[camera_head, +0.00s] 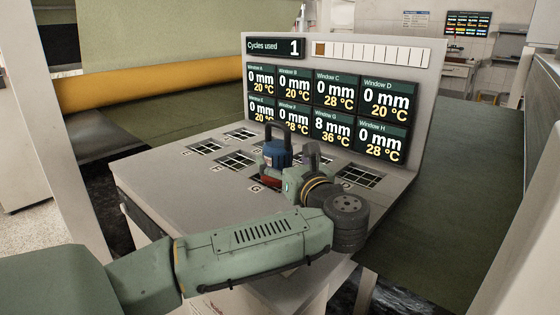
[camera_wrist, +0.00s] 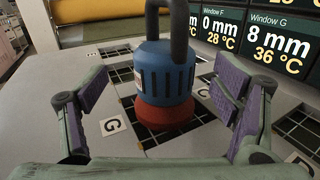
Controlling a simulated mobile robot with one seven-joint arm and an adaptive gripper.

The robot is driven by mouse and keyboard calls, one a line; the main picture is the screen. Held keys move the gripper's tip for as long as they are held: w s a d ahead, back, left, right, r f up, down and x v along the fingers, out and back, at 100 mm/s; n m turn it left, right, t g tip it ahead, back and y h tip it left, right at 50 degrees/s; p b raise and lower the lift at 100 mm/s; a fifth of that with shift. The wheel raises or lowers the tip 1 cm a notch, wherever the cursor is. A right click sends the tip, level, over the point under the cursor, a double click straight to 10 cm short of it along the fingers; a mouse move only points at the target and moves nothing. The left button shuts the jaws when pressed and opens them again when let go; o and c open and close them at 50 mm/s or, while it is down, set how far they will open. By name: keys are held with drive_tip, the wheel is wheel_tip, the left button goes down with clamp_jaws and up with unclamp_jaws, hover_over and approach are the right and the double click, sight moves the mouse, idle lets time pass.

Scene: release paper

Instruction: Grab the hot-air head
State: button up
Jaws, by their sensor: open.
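The hot-air head (camera_wrist: 165,85) has a blue ribbed body, a dark loop handle on top and a red base. It stands upright on the table (camera_head: 165,180), over the grid window next to the label G. It also shows in the head view (camera_head: 277,152), where my gripper (camera_head: 292,172) partly hides it. In the wrist view my gripper (camera_wrist: 163,105) is open, with one purple-padded finger to the left of the head and one to the right. Gaps show between both fingers and the head, so it appears ungripped.
A display board (camera_head: 335,95) with readings for several windows stands upright behind the head; Window G reads 8 mm and 36 °C. Other flat grid windows (camera_head: 237,160) are set in the table. A yellow roller (camera_head: 150,88) lies beyond its left side. The table's left part is clear.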

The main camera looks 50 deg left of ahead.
sight(277, 148)
drive_tip(key=shift+w+p+x, duration=0.1)
drive_tip(key=shift+p+x, duration=0.35)
drive_tip(key=shift+x, duration=1.05)
drive_tip(key=shift+w+p+x, duration=0.15)
drive_tip(key=shift+p+x, duration=0.25)
drive_tip(key=shift+x, duration=1.05)
drive_tip(key=shift+f, duration=0.1)
drive_tip(key=shift+c, duration=0.4)
clamp_jaws()
